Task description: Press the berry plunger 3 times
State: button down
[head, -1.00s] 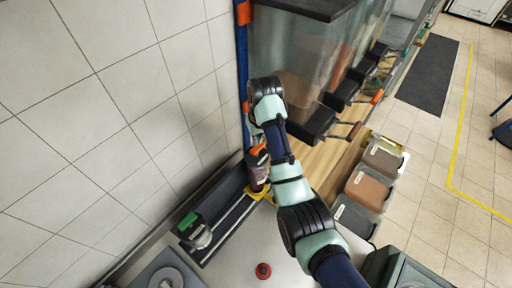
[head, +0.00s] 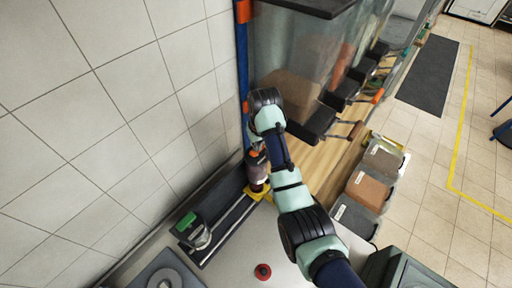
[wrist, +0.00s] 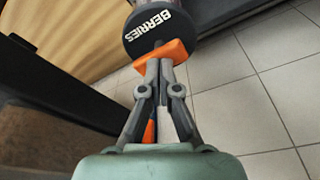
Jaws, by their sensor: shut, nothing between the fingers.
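The berry dispenser (head: 257,173) is a dark purple jar standing on a yellow base by the wall in the head view. In the wrist view its black round face (wrist: 158,30) reads "BERRIES". An orange plunger piece (wrist: 176,52) shows right at my fingertips. My gripper (wrist: 160,64) is shut and empty, its tips at or very near the orange piece; I cannot tell whether they touch. In the head view my gripper (head: 256,142) is just above the jar, partly hidden by my wrist.
A jar with a green top (head: 193,231) stands in the dark rail nearer the camera. A red button (head: 263,271) sits on the grey counter. Clear bins with black handles (head: 320,118) hang to the right. Lidded tubs (head: 367,190) stand beyond the counter.

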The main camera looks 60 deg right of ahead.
jog(key=shift+f, duration=0.65)
jog(key=shift+r, duration=0.15)
jog(key=shift+r+p, duration=0.65)
jog(key=shift+r, duration=1.8)
jog(key=shift+r, duration=2)
